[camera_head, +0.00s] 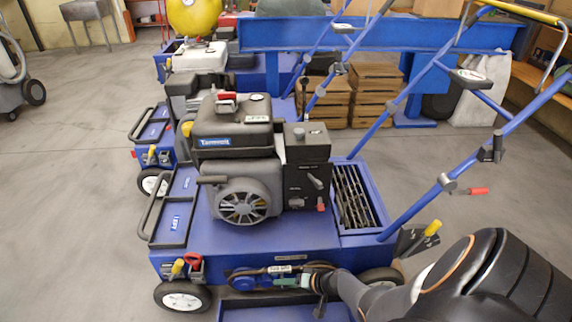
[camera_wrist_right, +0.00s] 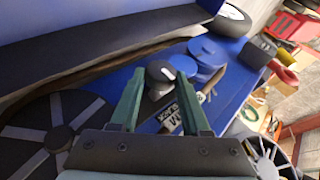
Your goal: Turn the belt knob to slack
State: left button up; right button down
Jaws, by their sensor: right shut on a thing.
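The belt knob (camera_wrist_right: 160,72) is dark and round with a pale mark on its face. In the right wrist view it sits between the green fingers of my right gripper (camera_wrist_right: 158,84), which is shut on it. In the head view my right gripper (camera_head: 319,279) reaches the lower side of the blue aerator (camera_head: 240,236), at the right end of the belt (camera_head: 262,270), and hides the knob. A small label plate (camera_wrist_right: 172,118) lies just below the knob in the wrist view, partly behind the fingers. My left gripper is not in view.
Blue pulleys (camera_wrist_right: 206,52) sit close beside the knob. A black engine (camera_head: 235,150) stands on the aerator. More machines stand behind; the floor at left (camera_head: 60,200) is clear.

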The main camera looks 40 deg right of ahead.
jog(key=shift+a, duration=0.15)
dwell(0.4)
jog(key=shift+c, duration=1.9)
grip_release()
pick_arm(q)
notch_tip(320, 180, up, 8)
jog(key=p, duration=0.7)
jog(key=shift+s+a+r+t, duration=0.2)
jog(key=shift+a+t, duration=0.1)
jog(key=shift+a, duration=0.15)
pick_arm(e)
jog(key=v, duration=1.2)
jog(key=shift+s+d, duration=0.2)
jog(key=shift+s, duration=0.1)
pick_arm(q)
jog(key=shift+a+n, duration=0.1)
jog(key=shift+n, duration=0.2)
